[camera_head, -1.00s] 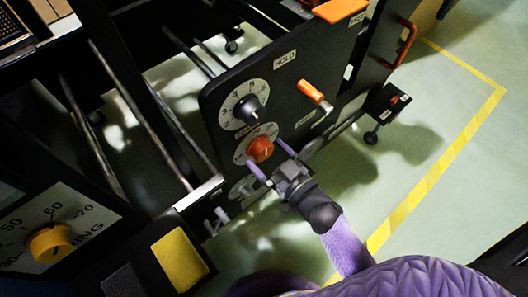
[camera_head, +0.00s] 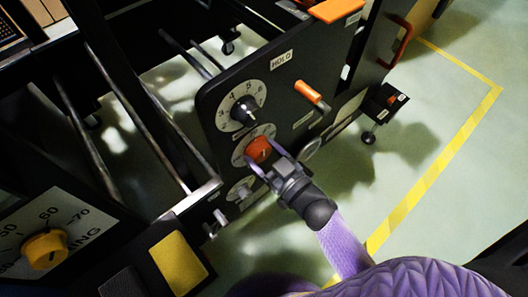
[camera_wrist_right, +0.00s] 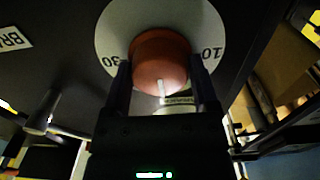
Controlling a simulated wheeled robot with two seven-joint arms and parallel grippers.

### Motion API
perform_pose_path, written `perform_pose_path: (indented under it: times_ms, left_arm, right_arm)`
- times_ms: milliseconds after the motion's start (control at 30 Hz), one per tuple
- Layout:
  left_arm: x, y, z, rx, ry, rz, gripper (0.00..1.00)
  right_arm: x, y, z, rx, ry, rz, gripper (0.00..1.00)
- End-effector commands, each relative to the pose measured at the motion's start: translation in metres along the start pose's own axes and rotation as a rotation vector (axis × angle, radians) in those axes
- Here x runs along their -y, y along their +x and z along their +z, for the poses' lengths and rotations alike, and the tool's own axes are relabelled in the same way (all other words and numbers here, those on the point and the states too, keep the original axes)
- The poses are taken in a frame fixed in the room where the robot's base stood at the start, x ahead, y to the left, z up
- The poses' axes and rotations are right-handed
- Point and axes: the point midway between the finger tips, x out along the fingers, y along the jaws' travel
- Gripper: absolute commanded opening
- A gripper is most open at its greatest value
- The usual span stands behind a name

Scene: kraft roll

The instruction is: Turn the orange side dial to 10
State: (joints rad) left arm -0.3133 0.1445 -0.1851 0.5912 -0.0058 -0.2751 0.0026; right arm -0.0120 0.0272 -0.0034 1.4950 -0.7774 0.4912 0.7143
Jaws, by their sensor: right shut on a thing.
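The orange side dial (camera_head: 258,150) sits on a white numbered face on the black side panel (camera_head: 222,97). In the right wrist view the dial (camera_wrist_right: 160,62) fills the space between my fingers, with a white pointer mark at its lower edge. The mark points between the 30 at left and the 10 at right, at a label below. My right gripper (camera_head: 264,162) is shut on the dial, one finger on each side; it also shows in the right wrist view (camera_wrist_right: 160,90). My left gripper is not in view.
A black dial (camera_head: 244,112) is just above the orange one, and a smaller dial (camera_head: 240,189) is below. An orange handle (camera_head: 308,92) sticks out to the right. A yellow knob (camera_head: 45,248) is at lower left. Open floor lies right.

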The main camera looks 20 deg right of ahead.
Motion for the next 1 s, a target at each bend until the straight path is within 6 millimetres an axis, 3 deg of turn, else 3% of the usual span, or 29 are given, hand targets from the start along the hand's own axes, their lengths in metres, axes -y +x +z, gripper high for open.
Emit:
perform_pose_path:
  times_ms: [267,1000]
  left_arm:
    - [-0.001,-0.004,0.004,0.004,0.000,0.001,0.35]
    - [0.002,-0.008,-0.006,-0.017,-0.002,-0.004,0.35]
  right_arm:
    - [0.000,0.000,0.000,0.001,-0.159,0.000,0.17]
    - [0.000,0.000,0.000,0.001,-0.858,0.000,0.17]
